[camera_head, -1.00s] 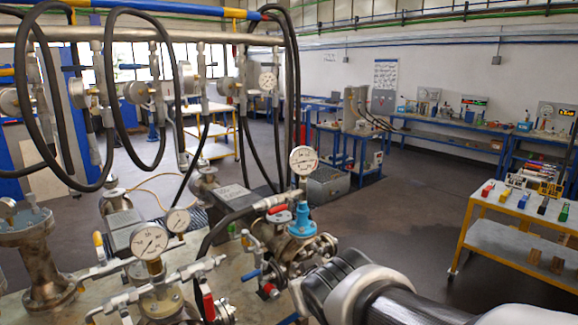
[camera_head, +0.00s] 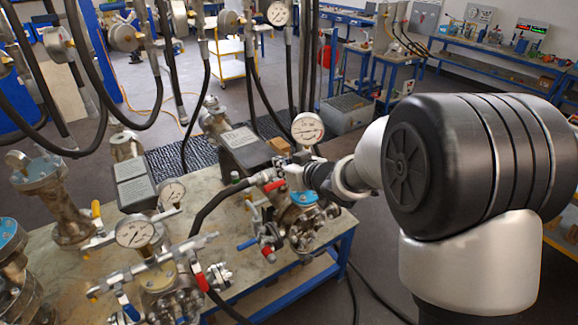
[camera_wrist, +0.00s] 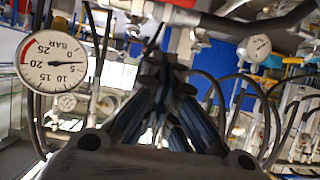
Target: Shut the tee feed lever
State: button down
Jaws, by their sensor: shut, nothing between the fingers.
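A red lever (camera_head: 273,185) sits at the end of a thick black hose, on the pipework at the right end of the bench. No label shows that it is the tee feed lever. My gripper (camera_head: 286,172) is close beside it, above the blue-topped valve body (camera_head: 304,198), and partly hides the fittings there. In the wrist view my gripper (camera_wrist: 166,62) is shut and empty, its fingers together below a pipe with red parts (camera_wrist: 183,3). I cannot tell whether the fingertips touch the lever.
A pressure gauge (camera_head: 308,128) stands close behind my gripper and shows large in the wrist view (camera_wrist: 53,62). A blue lever (camera_head: 247,243) and a lower red lever (camera_head: 267,252) are below. Black hoses hang behind.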

send_over(274, 186)
jog(key=f, duration=0.2)
jog(key=shift+w+a+f, duration=0.15)
jog(key=shift+w+f, duration=0.15)
jog(key=shift+f, duration=0.05)
jog(key=shift+s+f+b, duration=0.25)
jog(key=shift+f+b, duration=0.15)
jog(key=shift+f, duration=0.85)
jog(key=shift+s+d+f, duration=0.15)
jog(key=shift+d+f, duration=0.15)
jog(key=shift+f, duration=0.3)
jog(key=shift+f+b, duration=0.1)
jog(key=shift+b, duration=0.45)
jog(key=shift+s+a+f+b, duration=0.1)
jog(key=shift+f+b, duration=0.05)
jog(key=shift+b, duration=0.45)
